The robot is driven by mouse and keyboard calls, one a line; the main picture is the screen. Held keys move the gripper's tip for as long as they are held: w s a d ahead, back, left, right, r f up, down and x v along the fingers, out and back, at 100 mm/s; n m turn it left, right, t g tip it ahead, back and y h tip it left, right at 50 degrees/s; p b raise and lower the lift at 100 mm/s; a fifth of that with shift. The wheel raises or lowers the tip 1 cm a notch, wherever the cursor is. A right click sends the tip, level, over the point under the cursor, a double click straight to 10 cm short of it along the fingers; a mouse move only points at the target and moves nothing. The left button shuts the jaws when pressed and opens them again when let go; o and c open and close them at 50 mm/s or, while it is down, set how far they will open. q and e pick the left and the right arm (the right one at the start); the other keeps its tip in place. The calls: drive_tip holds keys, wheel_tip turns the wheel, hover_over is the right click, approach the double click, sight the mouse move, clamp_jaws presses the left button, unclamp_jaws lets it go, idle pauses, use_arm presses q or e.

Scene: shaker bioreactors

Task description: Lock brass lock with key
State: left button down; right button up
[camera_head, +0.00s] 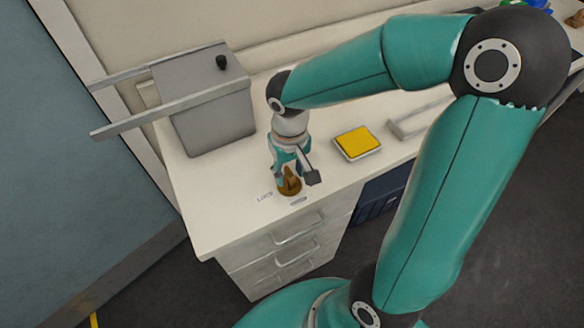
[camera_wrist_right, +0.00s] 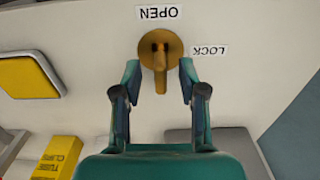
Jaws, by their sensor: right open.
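The round brass lock (camera_head: 290,190) is set in the white counter top near its front edge. It also shows at the top middle of the right wrist view (camera_wrist_right: 148,45). A brass key (camera_wrist_right: 160,72) stands up from the lock; its exact turn angle is hard to tell. An OPEN label (camera_wrist_right: 159,13) and a LOCK label (camera_wrist_right: 208,50) lie beside the lock. My right gripper (camera_head: 287,177) is just above the lock. Its fingers are apart, one on each side of the key in the right wrist view (camera_wrist_right: 160,78), with gaps visible. My left gripper is not in view.
A grey box (camera_head: 205,115) with long rails stands at the counter's left. A yellow-topped pad (camera_head: 357,142) and a grey handle-like bar (camera_head: 420,118) lie to the right. Drawers (camera_head: 290,245) are below the counter. A yellow labelled box (camera_wrist_right: 58,157) shows in the wrist view.

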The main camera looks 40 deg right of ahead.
drive_tip(key=shift+f, duration=0.15)
clamp_jaws()
drive_tip(key=shift+s+f+b, duration=0.15)
drive_tip(key=shift+f+b, duration=0.1)
drive_tip(key=shift+b, duration=0.1)
idle(0.6)
